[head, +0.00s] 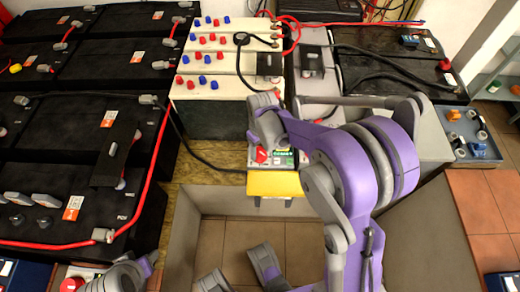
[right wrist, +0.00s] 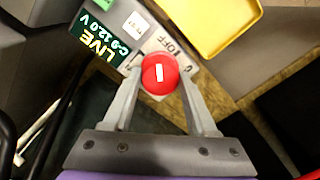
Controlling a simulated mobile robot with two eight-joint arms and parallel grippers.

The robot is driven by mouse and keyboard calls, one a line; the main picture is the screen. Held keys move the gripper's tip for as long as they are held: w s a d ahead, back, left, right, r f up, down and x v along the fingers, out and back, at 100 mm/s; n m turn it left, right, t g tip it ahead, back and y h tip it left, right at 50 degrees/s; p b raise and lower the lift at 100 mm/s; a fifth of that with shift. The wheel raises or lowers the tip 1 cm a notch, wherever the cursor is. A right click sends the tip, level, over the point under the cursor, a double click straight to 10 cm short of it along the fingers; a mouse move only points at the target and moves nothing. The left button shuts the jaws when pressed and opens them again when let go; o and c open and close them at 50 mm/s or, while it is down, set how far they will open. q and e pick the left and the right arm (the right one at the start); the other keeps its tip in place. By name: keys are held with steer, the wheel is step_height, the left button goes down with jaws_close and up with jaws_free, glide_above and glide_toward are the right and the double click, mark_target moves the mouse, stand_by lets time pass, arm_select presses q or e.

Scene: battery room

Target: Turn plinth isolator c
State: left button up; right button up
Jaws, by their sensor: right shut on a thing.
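A red round isolator knob (right wrist: 160,74) with a white bar on its face sits on a grey panel in the right wrist view. The panel carries a label (right wrist: 108,32) reading LIVE and 12.0 V, and a white plate with OFF lettering beside the knob. My right gripper (right wrist: 160,82) is shut on the knob, one finger on each side. In the head view the red knob (head: 262,155) shows just below my right wrist, which hides part of the panel.
A yellow tray (head: 272,184) adjoins the panel. Black batteries (head: 65,130) with red cables fill the left. A blue tray (head: 468,135) lies at the right.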

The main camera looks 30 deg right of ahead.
mark_target(261, 152)
steer(key=m, duration=0.5)
steer(key=shift+m, duration=0.3)
steer(key=shift+m+b, duration=0.35)
steer(key=shift+m, duration=1.85)
steer(key=o, duration=1.4)
steer(key=shift+c, duration=0.2)
step_height(261, 152, up, 11)
steer(key=p, duration=0.2)
steer(key=shift+s+d, duration=0.1)
steer(key=shift+s, duration=0.05)
